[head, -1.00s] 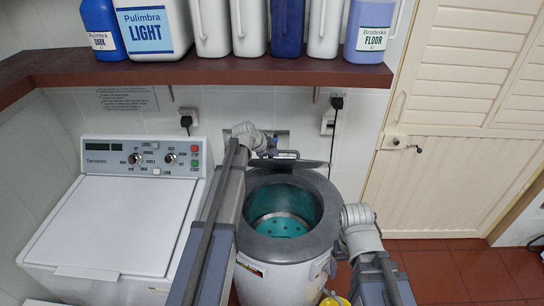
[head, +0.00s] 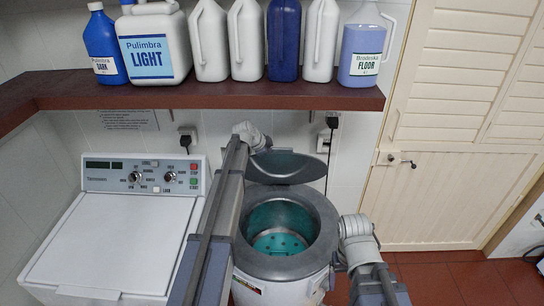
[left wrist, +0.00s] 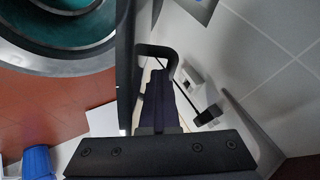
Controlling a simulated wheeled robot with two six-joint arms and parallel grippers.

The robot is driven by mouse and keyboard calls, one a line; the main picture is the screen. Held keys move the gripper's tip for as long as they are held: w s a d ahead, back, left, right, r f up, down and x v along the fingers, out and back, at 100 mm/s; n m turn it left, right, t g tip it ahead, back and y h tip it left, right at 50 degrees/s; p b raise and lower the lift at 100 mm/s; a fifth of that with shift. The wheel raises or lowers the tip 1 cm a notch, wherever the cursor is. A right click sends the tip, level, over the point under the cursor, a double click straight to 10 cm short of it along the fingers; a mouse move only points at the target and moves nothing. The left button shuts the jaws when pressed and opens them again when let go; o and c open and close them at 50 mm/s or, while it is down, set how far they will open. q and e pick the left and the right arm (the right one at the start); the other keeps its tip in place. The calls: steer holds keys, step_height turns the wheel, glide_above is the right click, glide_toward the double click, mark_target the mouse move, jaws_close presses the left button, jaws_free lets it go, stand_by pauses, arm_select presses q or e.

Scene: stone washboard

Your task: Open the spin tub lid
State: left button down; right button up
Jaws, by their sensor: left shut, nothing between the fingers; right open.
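The spin tub (head: 318,243) is a light round drum with a grey rim and a teal inside. Its dark grey lid (head: 285,167) stands raised at the back, its inner face showing in the head view. In the left wrist view the lid (left wrist: 125,65) is edge-on, with a black loop handle (left wrist: 172,56) on its outer side. My left gripper (left wrist: 158,78) is shut and empty at the loop; whether it touches is unclear. The lid hides it in the head view. My right gripper (head: 334,276) is open, low beside the tub's right side, partly hidden by its wrist.
A white washer (head: 110,240) stands left of the tub. A red-brown shelf (head: 210,97) with several bottles hangs above. Behind are a tiled wall and a plug with a cord (head: 332,122). A cream door (head: 450,160) and tiled floor lie to the right.

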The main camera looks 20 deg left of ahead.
arm_select(q)
steer(key=shift+r, duration=0.1)
steer(key=shift+s+a+r+p, duration=0.25)
steer(key=shift+r+p, duration=0.2)
steer(key=shift+p, duration=0.2)
steer(key=p+v, duration=0.4)
steer(key=v, duration=0.2)
steer(key=shift+d, duration=0.15)
steer(key=shift+s+r+p, duration=0.2)
steer(key=shift+s+p, duration=0.1)
steer(key=shift+p, duration=0.15)
steer(key=shift+a+f, duration=0.1)
steer(key=shift+a, duration=0.2)
